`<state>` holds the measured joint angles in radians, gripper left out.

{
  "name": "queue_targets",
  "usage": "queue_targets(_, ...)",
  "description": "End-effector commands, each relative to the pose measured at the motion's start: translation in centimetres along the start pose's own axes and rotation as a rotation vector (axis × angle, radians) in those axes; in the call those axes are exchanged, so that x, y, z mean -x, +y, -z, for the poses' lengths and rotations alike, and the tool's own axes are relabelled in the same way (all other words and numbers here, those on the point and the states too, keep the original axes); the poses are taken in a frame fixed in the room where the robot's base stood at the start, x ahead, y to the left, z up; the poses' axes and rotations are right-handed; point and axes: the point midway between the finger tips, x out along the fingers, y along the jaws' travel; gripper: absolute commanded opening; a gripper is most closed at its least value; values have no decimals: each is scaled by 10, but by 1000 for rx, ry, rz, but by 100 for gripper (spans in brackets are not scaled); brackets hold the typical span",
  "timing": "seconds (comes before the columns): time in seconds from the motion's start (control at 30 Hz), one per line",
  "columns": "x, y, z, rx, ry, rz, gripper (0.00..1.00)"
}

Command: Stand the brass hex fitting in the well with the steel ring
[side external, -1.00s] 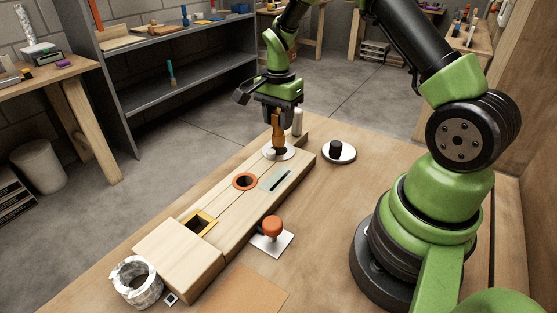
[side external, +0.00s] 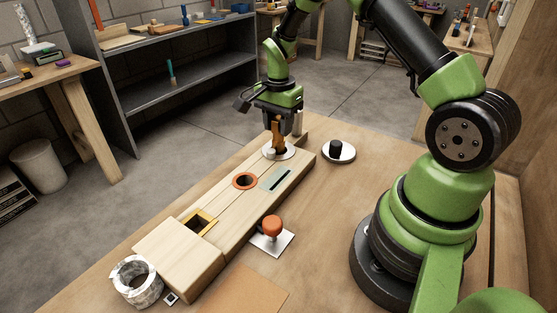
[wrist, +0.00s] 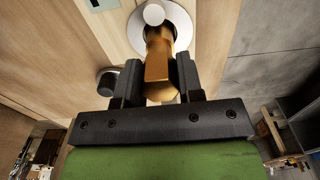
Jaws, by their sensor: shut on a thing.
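The brass hex fitting (side external: 277,134) is between the fingers of my gripper (side external: 276,124), which is shut on it. In the wrist view the fitting (wrist: 159,70) sits between the two dark fingertips (wrist: 158,82). Its far end overlaps the opening of the well with the steel ring (side external: 289,154), at the far end of the wooden block. The ring also shows in the wrist view (wrist: 183,22). The fitting hides part of the well, so how deep its lower end is I cannot tell. The fitting looks about upright.
The wooden block (side external: 225,233) also has an orange-ringed well (side external: 236,183), a yellow square well (side external: 209,215) and a slotted plate (side external: 267,184). A black knob on a white disc (side external: 337,149) and an orange knob (side external: 272,227) stand nearby.

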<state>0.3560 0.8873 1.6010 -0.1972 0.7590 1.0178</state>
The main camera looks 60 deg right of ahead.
Motion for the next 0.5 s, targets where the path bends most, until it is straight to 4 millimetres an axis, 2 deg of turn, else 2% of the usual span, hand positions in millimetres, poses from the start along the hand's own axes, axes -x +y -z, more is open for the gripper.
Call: queue_targets(0.5, -6, 0, 0, 0, 0, 0, 4)
